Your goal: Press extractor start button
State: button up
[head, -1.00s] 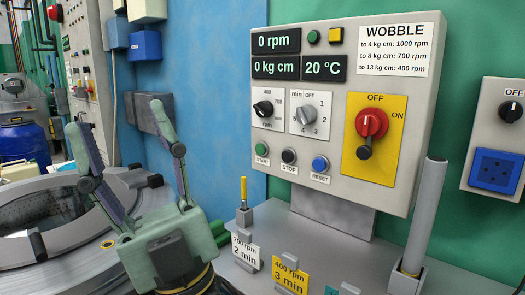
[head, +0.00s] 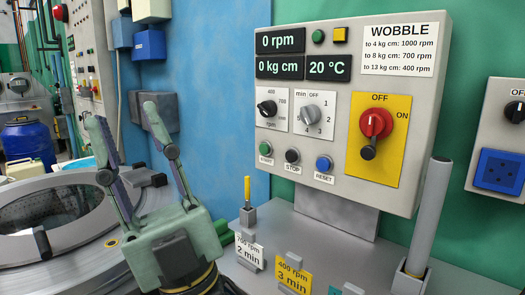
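The extractor's control panel (head: 340,190) stands upright at the centre right. Its green start button (head: 265,148) is at the lower left, labelled START, beside a black stop button (head: 292,155) and a blue reset button (head: 323,163). The displays read 0 rpm, 0 kg cm and 20 °C. The red main switch (head: 375,123) sits on a yellow plate, its handle pointing down. My gripper (head: 125,118) is open and empty, fingers pointing up, left of the panel and in front of the blue wall. It is clear of the start button.
A round metal drum opening (head: 60,255) lies at the left behind my gripper. Cards reading 700 rpm 2 min (head: 249,251) and 400 rpm 3 min (head: 292,277) stand on the grey ledge below the panel. A grey post (head: 428,215) rises at the right.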

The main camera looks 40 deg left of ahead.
aim_at(264, 149)
jog(key=i+j+u, duration=0.15)
jog(key=u, duration=0.25)
jog(key=i+j+u, duration=0.35)
jog(key=i+u, duration=0.1)
jog(key=u, duration=0.3)
